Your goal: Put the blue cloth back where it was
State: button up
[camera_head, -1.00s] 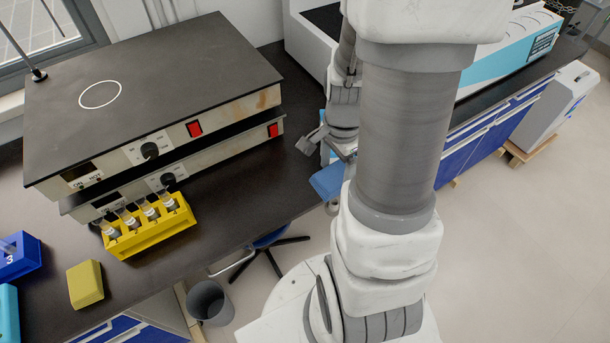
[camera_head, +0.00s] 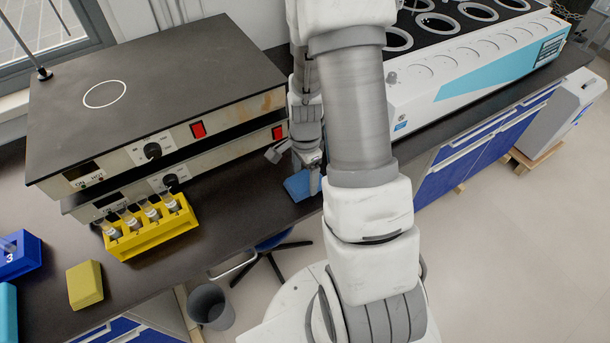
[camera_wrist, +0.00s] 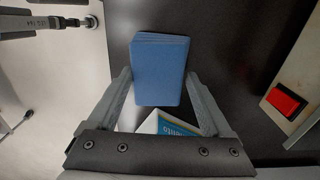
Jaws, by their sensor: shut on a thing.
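The blue cloth (camera_head: 298,185) is a folded, flat pad at the front edge of the dark bench, right of the stacked hot plates. My gripper (camera_head: 308,168) is shut on it, partly hidden by my arm in the head view. In the wrist view, the blue cloth (camera_wrist: 160,68) sits between the two fingers of my gripper (camera_wrist: 160,76), reaching past their tips. Dark bench top lies behind it. I cannot tell whether it touches the bench or hangs just above it.
Two stacked hot plates (camera_head: 150,95) stand left of my gripper. A yellow vial rack (camera_head: 150,232) and a yellow block (camera_head: 85,285) sit farther left. A white multi distiller (camera_head: 470,65) stands right. In the wrist view, a white thing with a blue label (camera_wrist: 170,124) shows below the cloth.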

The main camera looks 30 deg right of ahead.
jog(key=shift+f, duration=0.2)
jog(key=o, duration=1.1)
jog(key=shift+r, duration=0.1)
notch_tip(320, 180, up, 12)
jog(key=p, duration=0.2)
notch_tip(320, 180, up, 13)
jog(key=n+t, duration=0.3)
jog(key=n, duration=0.5)
send_over(305, 179)
jog(key=s+a, duration=0.3)
jog(key=a, duration=0.3)
jog(key=s+a+r+n+t, duration=0.1)
jog(key=s+r+n, duration=0.1)
jog(key=s+n, duration=0.1)
jog(key=s+a+r+n, duration=0.2)
jog(key=s+r+n, duration=0.1)
jog(key=s+a+r+n+t, duration=0.1)
jog(key=s+r+n, duration=0.2)
jog(key=shift+s+a+n+t, duration=0.2)
jog(key=shift+a+n+t, duration=0.1)
